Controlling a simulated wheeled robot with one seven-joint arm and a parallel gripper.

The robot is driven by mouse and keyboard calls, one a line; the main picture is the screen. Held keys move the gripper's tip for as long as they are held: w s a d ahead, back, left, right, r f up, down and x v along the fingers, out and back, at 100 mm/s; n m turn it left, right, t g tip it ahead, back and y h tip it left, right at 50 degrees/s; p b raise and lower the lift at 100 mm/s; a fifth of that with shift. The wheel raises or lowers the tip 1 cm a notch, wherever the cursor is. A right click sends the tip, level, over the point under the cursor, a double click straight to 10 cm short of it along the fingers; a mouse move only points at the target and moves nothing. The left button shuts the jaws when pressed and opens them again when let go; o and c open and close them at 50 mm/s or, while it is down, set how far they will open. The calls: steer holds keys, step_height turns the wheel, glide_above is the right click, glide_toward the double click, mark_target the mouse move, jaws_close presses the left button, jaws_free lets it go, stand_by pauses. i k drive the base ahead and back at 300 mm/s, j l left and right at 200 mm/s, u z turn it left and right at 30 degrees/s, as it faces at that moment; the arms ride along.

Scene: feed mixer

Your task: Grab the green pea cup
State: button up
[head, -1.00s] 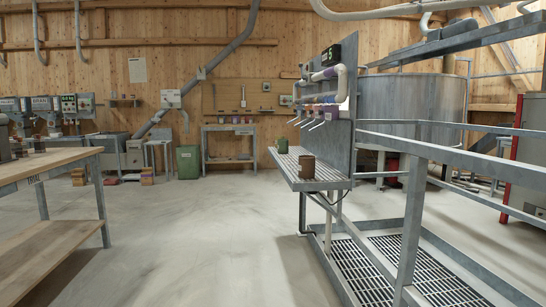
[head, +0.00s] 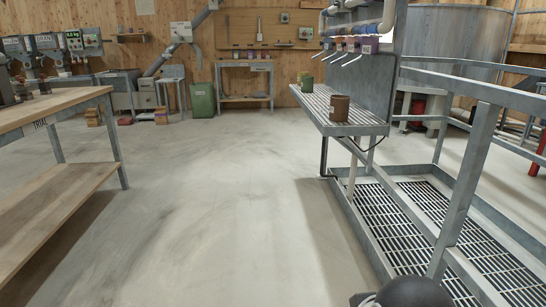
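A small green cup (head: 307,84) stands upright on the far part of the grated shelf (head: 322,118), below a row of dispenser spouts. It is small here, and I cannot read any label or tell whether it holds peas. A second green shape shows close behind it. A brown cup (head: 339,107) stands nearer, at the front end of the same shelf. My gripper is not visible. Only a dark rounded part, likely of my own arm, shows at the bottom right edge, well away from the cups.
A metal railing (head: 470,165) and floor grating (head: 440,235) fill the right side. A wooden workbench (head: 60,108) stands at the left. A green bin (head: 202,100) and a small table (head: 244,98) stand at the back wall. The concrete floor between is clear.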

mark_target(307, 84)
steer(key=i+j+z, duration=0.2)
steer(key=i, duration=0.35)
steer(key=i+j+z, duration=0.15)
steer(key=i, duration=0.4)
steer(key=i+j+z, duration=0.2)
steer(key=i, duration=0.3)
